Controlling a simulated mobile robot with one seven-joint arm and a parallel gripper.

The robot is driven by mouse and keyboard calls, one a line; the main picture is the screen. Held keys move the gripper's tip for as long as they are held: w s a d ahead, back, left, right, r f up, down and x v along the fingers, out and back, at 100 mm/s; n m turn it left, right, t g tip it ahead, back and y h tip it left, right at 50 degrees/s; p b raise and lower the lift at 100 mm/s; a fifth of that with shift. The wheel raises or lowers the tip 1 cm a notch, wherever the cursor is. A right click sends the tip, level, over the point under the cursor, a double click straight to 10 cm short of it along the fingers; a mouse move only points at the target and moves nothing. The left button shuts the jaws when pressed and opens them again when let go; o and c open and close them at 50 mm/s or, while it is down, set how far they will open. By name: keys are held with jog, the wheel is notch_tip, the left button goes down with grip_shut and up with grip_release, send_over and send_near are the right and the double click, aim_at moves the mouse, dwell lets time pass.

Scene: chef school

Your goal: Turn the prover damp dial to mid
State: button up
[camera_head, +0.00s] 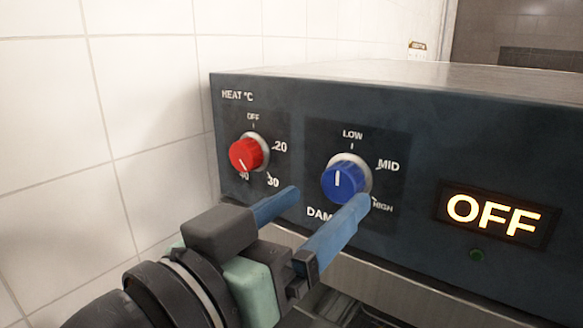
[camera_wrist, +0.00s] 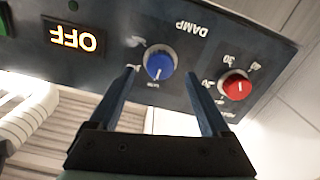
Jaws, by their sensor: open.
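The damp dial is a blue knob (camera_head: 343,182) on the dark front panel, with LOW, MID and HIGH marked around it. Its white line stands upright, toward LOW. In the wrist view the blue knob (camera_wrist: 160,60) also has its white line toward LOW, with the picture upside down. My gripper (camera_head: 326,197) is open and empty, its two blue fingers reaching toward the panel. In the wrist view my gripper (camera_wrist: 161,72) has one fingertip on each side of the knob. I cannot tell whether either finger touches it. The right finger hides part of the DAMP label.
A red heat dial (camera_head: 247,154) sits left of the blue knob. A lit OFF display (camera_head: 493,216) and a small green light (camera_head: 477,254) are to the right. A white tiled wall (camera_head: 150,110) stands close on the left.

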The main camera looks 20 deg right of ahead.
aim_at(337, 188)
jog(key=shift+p+x, duration=0.55)
jog(key=shift+x, duration=1.65)
jog(key=shift+c, duration=0.3)
jog(key=shift+a, duration=0.1)
grip_shut()
